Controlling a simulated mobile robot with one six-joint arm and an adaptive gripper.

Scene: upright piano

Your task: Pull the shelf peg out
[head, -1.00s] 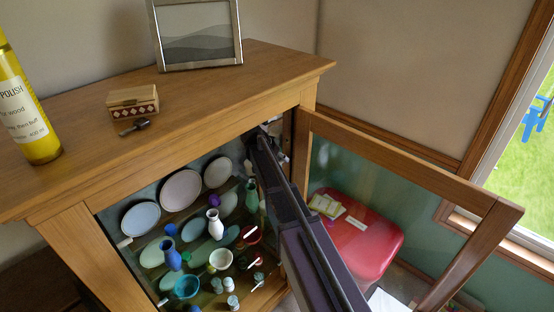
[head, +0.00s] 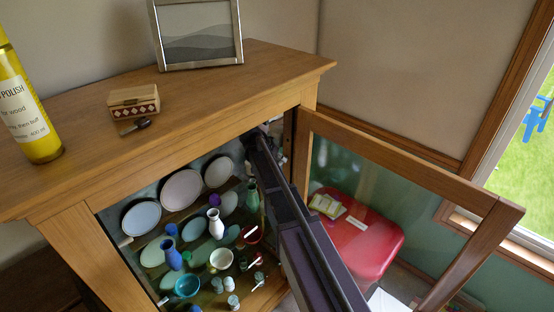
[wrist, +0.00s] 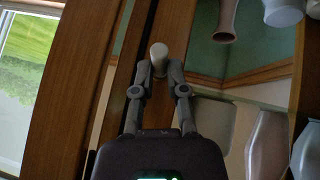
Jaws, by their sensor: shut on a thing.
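The shelf peg (wrist: 158,53) is a small pale peg with a rounded end. In the wrist view it sits between my two fingertips, in front of a brown wooden upright of the cabinet. My gripper (wrist: 160,70) is shut on it. How deep the peg sits in the wood is hidden. In the head view my arm reaches into the open cabinet (head: 75,240) near its right front post, and my gripper and the peg are too dark and covered to make out.
Several plates, vases and bowls, such as a white vase (head: 215,225) and a teal bowl (head: 187,286), stand inside, left of my arm. The open glass door (head: 405,165) is to the right. A polish bottle (head: 25,110), box (head: 134,100) and picture frame (head: 197,65) stand on top.

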